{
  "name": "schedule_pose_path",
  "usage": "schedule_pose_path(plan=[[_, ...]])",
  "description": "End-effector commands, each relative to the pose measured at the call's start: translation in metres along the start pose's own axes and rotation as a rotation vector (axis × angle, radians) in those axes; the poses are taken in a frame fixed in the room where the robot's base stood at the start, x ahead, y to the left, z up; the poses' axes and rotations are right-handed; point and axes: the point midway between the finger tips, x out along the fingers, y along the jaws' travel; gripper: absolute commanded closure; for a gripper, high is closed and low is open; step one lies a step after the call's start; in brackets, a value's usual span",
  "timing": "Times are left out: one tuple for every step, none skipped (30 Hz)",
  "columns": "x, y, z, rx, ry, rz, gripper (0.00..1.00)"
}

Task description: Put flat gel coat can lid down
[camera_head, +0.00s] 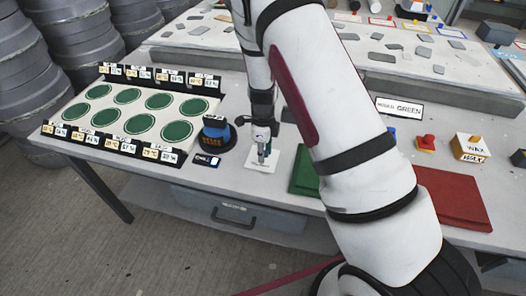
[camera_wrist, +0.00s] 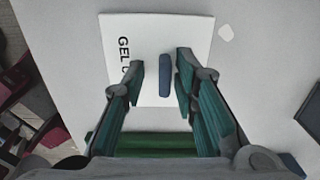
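A flat white square plate (camera_head: 272,158) lies on the table in front of my gripper, and I take it for the gel coat can lid. In the wrist view the plate (camera_wrist: 190,32) carries the black letters "GEL C", the rest hidden by a finger. A blue bar-like handle (camera_wrist: 165,75) stands at its middle. My gripper (camera_head: 262,155) is over the plate, pointing down. In the wrist view its fingers (camera_wrist: 160,78) are open on either side of the blue handle, with a clear gap at left and a narrower one at right. Contact is not visible.
A board of green discs (camera_head: 140,108) with label rows lies left. A blue and orange item on a black base (camera_head: 216,138) stands close left. A green slab (camera_head: 303,175), red slab (camera_head: 455,198), WAX box (camera_head: 470,149) and "GREEN" sign (camera_head: 399,108) are to the right.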

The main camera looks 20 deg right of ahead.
Motion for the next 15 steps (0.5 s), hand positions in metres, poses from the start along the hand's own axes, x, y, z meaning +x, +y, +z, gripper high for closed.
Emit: schedule_pose_path(plan=[[0.001, 0.0, -0.001, 0.0, 0.001, 0.001, 0.72], [0.001, 0.0, -0.001, 0.0, 0.001, 0.001, 0.72], [0.001, 0.0, -0.001, 0.0, 0.001, 0.001, 0.72], [0.0, 0.0, -0.001, 0.0, 0.001, 0.001, 0.72], [-0.001, 0.001, -0.001, 0.0, 0.001, 0.001, 0.72], [-0.003, 0.001, -0.001, 0.0, 0.001, 0.001, 0.72], [-0.005, 0.0, 0.0, -0.001, 0.001, 0.0, 0.72], [-0.008, 0.0, 0.0, -0.001, 0.0, -0.001, 0.72], [-0.014, 0.0, 0.001, -0.002, -0.001, -0.002, 0.72], [-0.018, -0.001, 0.001, -0.002, -0.001, -0.002, 0.72], [-0.023, -0.001, 0.001, -0.002, 0.0, -0.002, 0.72], [-0.031, -0.001, 0.001, -0.002, -0.001, -0.003, 0.72], [-0.037, 0.0, 0.001, -0.003, -0.001, -0.003, 0.72], [-0.044, -0.001, 0.001, -0.002, -0.002, -0.003, 0.72], [-0.052, -0.001, 0.001, -0.001, -0.002, -0.003, 0.72]])
